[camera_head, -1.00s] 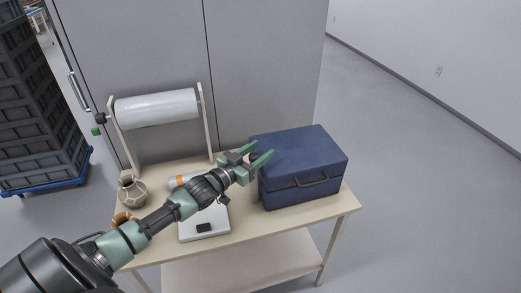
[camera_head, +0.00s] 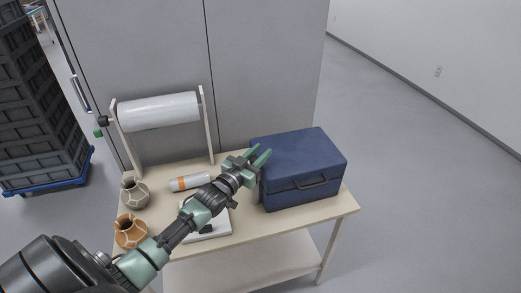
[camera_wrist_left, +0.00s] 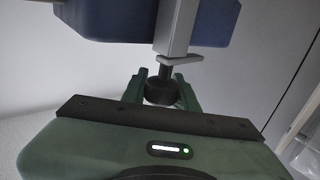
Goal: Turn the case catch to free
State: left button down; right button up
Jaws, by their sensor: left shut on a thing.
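The blue case (camera_head: 300,165) stands closed on the right part of the table, its handle facing front. Its underside or side also shows at the top of the left wrist view (camera_wrist_left: 215,22). There, a grey upright bar with a small lever plate (camera_wrist_left: 180,60) runs down from the case to a dark round knob (camera_wrist_left: 160,92), which appears to be the catch. My left gripper (camera_head: 257,156) is at the case's left side. In the left wrist view its green fingers (camera_wrist_left: 162,90) are shut on the knob, one on each side. My right gripper is out of view.
On the table (camera_head: 300,222) are a white-and-orange tube (camera_head: 190,182), a pale jar (camera_head: 134,192), an orange jar (camera_head: 130,231) and a white flat device (camera_head: 210,230) partly under my arm. A roll stand (camera_head: 158,111) stands behind. Stacked dark crates (camera_head: 40,110) are at far left.

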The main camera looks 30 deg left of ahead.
aim_at(252, 161)
pick_arm(q)
jog(key=shift+a+r+n+y+p, duration=0.1)
jog(key=shift+n+y+p, duration=0.1)
jog(key=shift+n+y, duration=0.3)
jog(key=shift+a+r+n+y+p, duration=0.1)
jog(key=shift+n+y+p, duration=0.15)
jog(key=shift+y, duration=0.45)
jog(key=c, duration=1.1)
grip_release()
jog(key=shift+f, duration=0.15)
jog(key=s, duration=0.2)
jog(key=s+b, duration=0.1)
jog(key=s, duration=0.4)
jog(key=shift+s+d, duration=0.4)
